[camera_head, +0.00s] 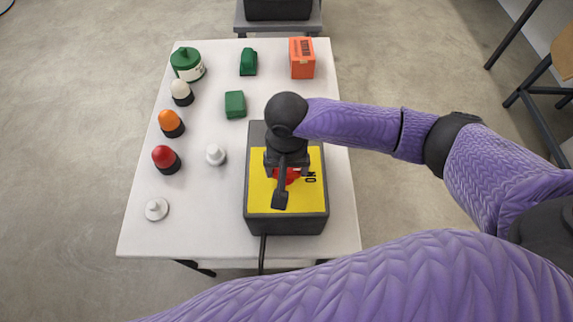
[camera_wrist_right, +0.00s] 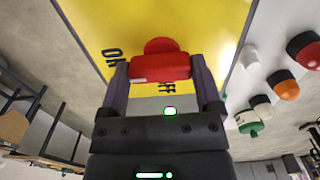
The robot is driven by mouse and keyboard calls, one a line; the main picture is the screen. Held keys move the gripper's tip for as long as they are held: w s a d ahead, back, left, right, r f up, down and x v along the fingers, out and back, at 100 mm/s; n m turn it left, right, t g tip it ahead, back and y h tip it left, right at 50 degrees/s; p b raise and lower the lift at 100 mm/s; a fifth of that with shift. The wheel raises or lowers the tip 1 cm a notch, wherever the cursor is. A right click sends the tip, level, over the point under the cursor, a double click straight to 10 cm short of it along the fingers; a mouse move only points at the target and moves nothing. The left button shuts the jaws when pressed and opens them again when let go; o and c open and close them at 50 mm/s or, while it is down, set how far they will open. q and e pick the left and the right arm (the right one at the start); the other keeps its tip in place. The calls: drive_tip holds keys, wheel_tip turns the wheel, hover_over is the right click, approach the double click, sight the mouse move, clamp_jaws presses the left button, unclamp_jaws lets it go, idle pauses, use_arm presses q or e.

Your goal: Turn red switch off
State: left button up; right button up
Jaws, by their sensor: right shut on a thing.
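The red switch (camera_head: 291,177) sits on the yellow face of a dark grey switch box (camera_head: 287,224) on the table. My right gripper (camera_head: 286,166) comes down over it from above and hides much of it. In the right wrist view, the red switch (camera_wrist_right: 160,68) lies between the two fingers of the right gripper (camera_wrist_right: 160,74), which are shut on its sides. Black lettering, including "ON" and part of "OFF", shows on the yellow face. I cannot tell the switch's position for certain. My left gripper is not in view.
The white table (camera_head: 200,225) also bears red (camera_head: 165,159), orange (camera_head: 171,123) and white (camera_head: 182,92) domed lamps, a green canister (camera_head: 187,64), green blocks and an orange box (camera_head: 302,58). A cable (camera_head: 262,255) leaves the switch box over the near edge.

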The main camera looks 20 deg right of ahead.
drive_tip(key=shift+r+p, duration=0.15)
drive_tip(key=shift+p, duration=0.25)
drive_tip(key=n+p, duration=0.3)
drive_tip(key=p, duration=0.2)
drive_tip(key=shift+r+n, duration=0.15)
drive_tip(key=shift+n, duration=0.25)
drive_tip(key=n+p, duration=0.1)
drive_tip(key=n, duration=0.1)
drive_tip(key=shift+n+p, duration=0.4)
drive_tip(key=n+p, duration=0.1)
drive_tip(key=n, duration=0.1)
drive_tip(key=shift+w+n, duration=0.1)
drive_tip(key=shift+n, duration=0.2)
drive_tip(key=n+p, duration=0.1)
drive_tip(key=n, duration=0.1)
drive_tip(key=shift+f+n, duration=0.2)
drive_tip(key=shift+n, duration=0.2)
drive_tip(key=n, duration=0.3)
drive_tip(key=shift+a+n+p, duration=0.1)
drive_tip(key=shift+n+p, duration=0.25)
drive_tip(key=shift+n, duration=1.35)
